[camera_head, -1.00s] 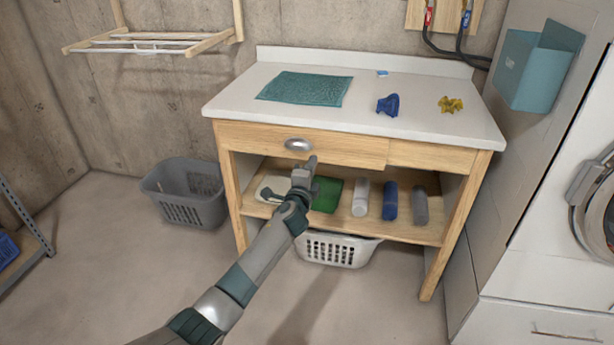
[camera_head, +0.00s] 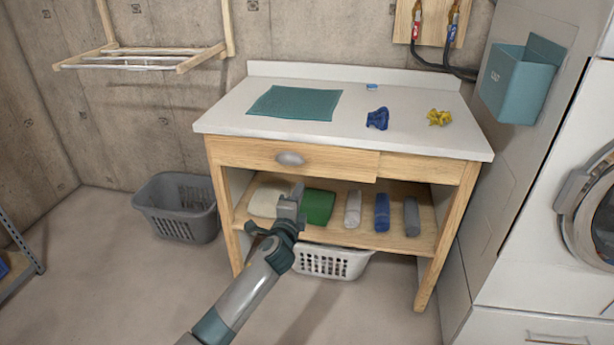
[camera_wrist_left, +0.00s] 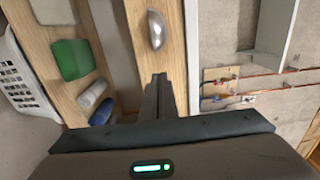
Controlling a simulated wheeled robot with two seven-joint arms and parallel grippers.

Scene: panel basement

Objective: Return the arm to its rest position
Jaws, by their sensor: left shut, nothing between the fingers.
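My left gripper (camera_head: 299,190) is shut and empty in the head view. It is in front of the wooden table's open shelf, below the drawer (camera_head: 240,154) with its oval metal handle (camera_head: 289,158). The gripper is apart from the handle. In the left wrist view the closed fingers (camera_wrist_left: 158,80) point toward the drawer front, with the handle (camera_wrist_left: 156,30) ahead of them. The drawer looks shut. My left arm comes in from the bottom of the head view. My right gripper is not in view.
The white tabletop (camera_head: 350,130) holds a teal cloth (camera_head: 295,102), a blue cloth (camera_head: 377,118) and a yellow cloth (camera_head: 439,117). The shelf (camera_head: 340,232) holds folded and rolled towels. A white basket (camera_head: 330,262) is beneath; a grey basket (camera_head: 177,207) stands left. Floor in front is clear.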

